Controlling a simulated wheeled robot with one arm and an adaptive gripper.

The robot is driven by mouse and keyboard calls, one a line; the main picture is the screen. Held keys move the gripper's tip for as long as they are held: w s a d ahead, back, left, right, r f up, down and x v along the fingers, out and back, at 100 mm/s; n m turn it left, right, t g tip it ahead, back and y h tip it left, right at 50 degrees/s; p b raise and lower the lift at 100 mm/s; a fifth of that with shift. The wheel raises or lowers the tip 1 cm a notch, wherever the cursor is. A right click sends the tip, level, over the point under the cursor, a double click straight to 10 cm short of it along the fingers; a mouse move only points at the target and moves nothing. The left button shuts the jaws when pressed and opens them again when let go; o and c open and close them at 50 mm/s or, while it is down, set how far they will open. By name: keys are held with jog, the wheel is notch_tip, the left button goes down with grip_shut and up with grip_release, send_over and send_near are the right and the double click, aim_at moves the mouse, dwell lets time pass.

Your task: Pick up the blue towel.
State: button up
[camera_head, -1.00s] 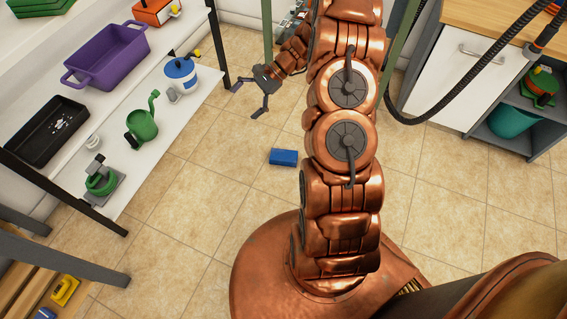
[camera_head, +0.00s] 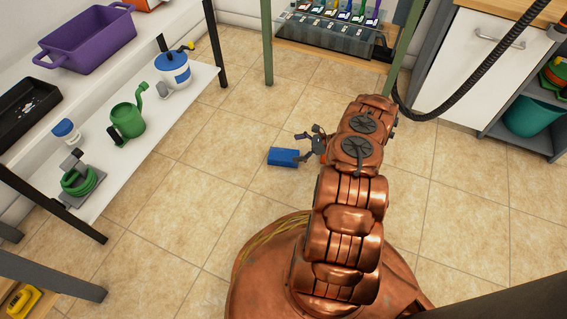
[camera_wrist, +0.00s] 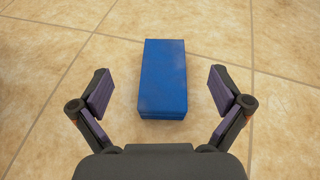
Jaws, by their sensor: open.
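The blue towel (camera_head: 283,157) is a folded block lying flat on the tiled floor, left of my arm in the head view. In the wrist view the towel (camera_wrist: 163,78) is upright in the picture, centred ahead of my gripper. My gripper (camera_wrist: 162,93) is open, with one purple-padded finger on each side of the towel's near part in the picture and visible gaps between. In the head view my gripper (camera_head: 303,147) is at the towel's right end. How high the fingers are above the floor is hard to tell. Nothing is held.
A white cabinet (camera_head: 480,70) with a black hose stands right. Open floor surrounds the towel.

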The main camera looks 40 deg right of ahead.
aim_at(286, 154)
jog(key=f, duration=0.2)
jog(key=s+d+f, duration=0.1)
jog(key=shift+m+b, duration=0.3)
jog(key=shift+m, duration=0.1)
jog(key=shift+a+f, duration=0.1)
jog(key=shift+f, duration=0.2)
jog(key=b+x, duration=0.2)
jog(key=x, duration=0.1)
jog(key=b+x, duration=0.2)
jog(key=x, duration=0.1)
jog(key=shift+w+f, duration=0.1)
jog(key=shift+w, duration=0.3)
jog(key=shift+w+a, duration=0.3)
jog(key=shift+c, duration=0.3)
jog(key=c, duration=1.2)
